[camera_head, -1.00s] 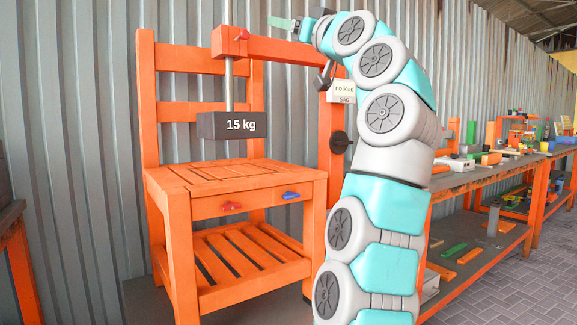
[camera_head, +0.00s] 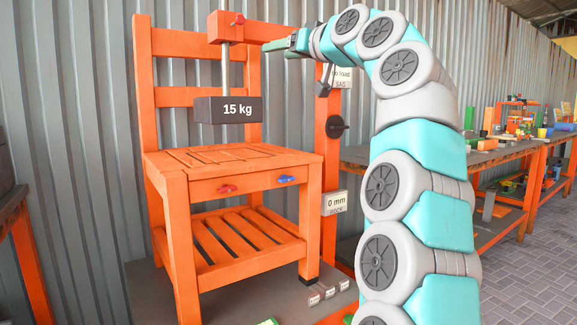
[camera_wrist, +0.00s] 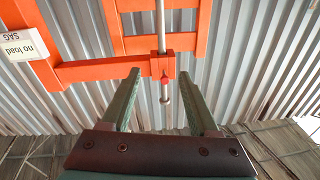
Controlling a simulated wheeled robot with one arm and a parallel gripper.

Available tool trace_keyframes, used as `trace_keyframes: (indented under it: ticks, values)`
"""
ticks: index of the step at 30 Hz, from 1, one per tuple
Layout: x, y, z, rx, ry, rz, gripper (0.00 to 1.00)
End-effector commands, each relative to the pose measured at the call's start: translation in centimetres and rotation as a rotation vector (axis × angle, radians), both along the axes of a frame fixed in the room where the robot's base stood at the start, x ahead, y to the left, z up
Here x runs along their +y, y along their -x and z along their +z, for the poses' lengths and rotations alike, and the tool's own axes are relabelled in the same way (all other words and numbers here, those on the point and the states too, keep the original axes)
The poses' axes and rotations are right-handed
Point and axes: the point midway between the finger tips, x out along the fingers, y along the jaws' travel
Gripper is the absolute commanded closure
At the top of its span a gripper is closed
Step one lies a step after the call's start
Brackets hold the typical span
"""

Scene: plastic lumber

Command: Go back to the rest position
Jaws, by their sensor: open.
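My gripper (camera_head: 278,44) is raised high beside the orange press frame, at the level of its top beam in the head view. In the wrist view its two green fingers (camera_wrist: 163,103) stand apart with nothing between them. Beyond them are the orange beam (camera_wrist: 100,70) and the metal rod (camera_wrist: 162,35) with its red clamp. My arm bends over from the right of the head view. Part of the frame is hidden behind my arm and gripper.
An orange chair (camera_head: 232,158) stands at left below a hanging 15 kg weight (camera_head: 228,110). The frame carries a black knob (camera_head: 335,127) and a "0 mm" sign (camera_head: 335,203). A workbench (camera_head: 495,155) with several parts runs along the right. Paved floor (camera_head: 535,235) at right is clear.

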Motion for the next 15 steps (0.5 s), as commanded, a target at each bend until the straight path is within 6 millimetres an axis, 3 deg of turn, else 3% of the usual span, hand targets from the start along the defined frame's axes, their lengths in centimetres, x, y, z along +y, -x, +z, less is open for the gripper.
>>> trace_keyframes:
  ticks: [8,15]
  values:
    - [1.2,1.0,-8.4,0.270,0.098,0.030,0.39]
    - [1.3,4.4,-17.2,0.498,0.207,0.029,0.39]
